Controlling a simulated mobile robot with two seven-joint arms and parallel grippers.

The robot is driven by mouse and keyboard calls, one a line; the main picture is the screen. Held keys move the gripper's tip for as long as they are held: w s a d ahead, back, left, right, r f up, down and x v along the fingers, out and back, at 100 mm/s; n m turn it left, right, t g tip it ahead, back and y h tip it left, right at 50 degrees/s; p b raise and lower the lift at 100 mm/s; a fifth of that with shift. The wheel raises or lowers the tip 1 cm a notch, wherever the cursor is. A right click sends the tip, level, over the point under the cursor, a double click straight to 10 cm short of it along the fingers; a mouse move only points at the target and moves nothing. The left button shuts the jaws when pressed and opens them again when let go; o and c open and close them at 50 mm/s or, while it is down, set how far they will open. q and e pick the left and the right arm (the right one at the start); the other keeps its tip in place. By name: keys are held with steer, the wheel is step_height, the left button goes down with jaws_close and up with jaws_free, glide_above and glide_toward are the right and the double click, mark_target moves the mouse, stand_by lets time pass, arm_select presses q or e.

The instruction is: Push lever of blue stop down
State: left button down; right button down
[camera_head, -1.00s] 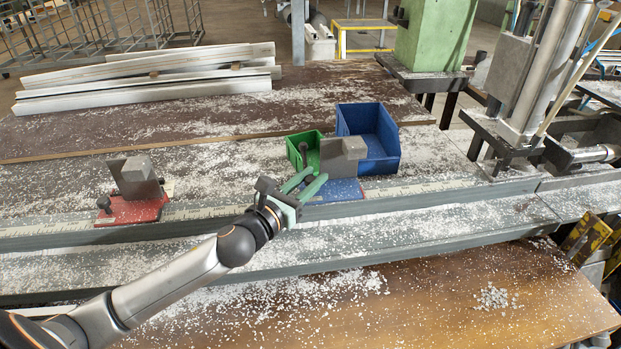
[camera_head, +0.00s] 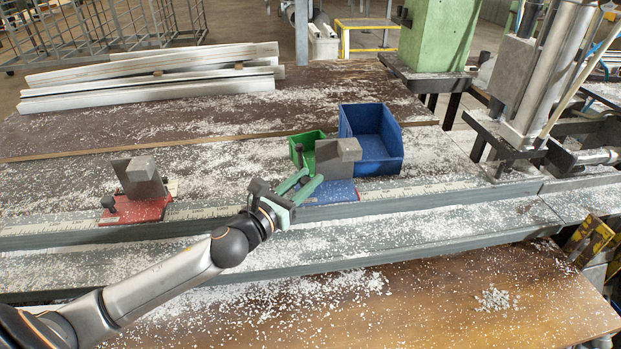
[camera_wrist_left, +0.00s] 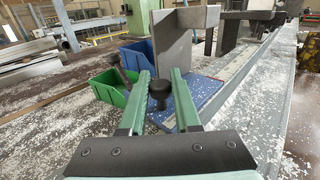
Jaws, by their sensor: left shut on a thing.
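The blue stop has a blue base plate (camera_head: 340,192) and an upright grey block (camera_head: 338,153). It lies on the rail to the right of my left gripper (camera_head: 308,182). In the left wrist view, a black round knob (camera_wrist_left: 160,92) on the blue base (camera_wrist_left: 203,92) sits between the green fingertips of the left gripper (camera_wrist_left: 163,88), which is shut on it. My right gripper is not in view.
A green bin (camera_head: 298,150) and a blue bin (camera_head: 390,168) stand close behind the blue stop. A red stop (camera_head: 137,210) with a grey block sits farther left on the rail. White chips cover the bench. A machine column stands at the right.

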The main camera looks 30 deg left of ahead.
arm_select(q)
steer(key=c, duration=0.6)
jaws_free()
steer(key=shift+s+f, duration=0.1)
steer(key=shift+s, duration=0.55)
steer(key=s, duration=0.3)
steer(key=s+a+b, duration=0.1)
steer(key=s, duration=0.5)
steer(key=shift+s+a+b, duration=0.1)
steer(key=shift+a+b, duration=0.1)
steer(key=shift+b, duration=0.1)
steer(key=shift+s+a, duration=0.15)
steer(key=shift+s, duration=0.7)
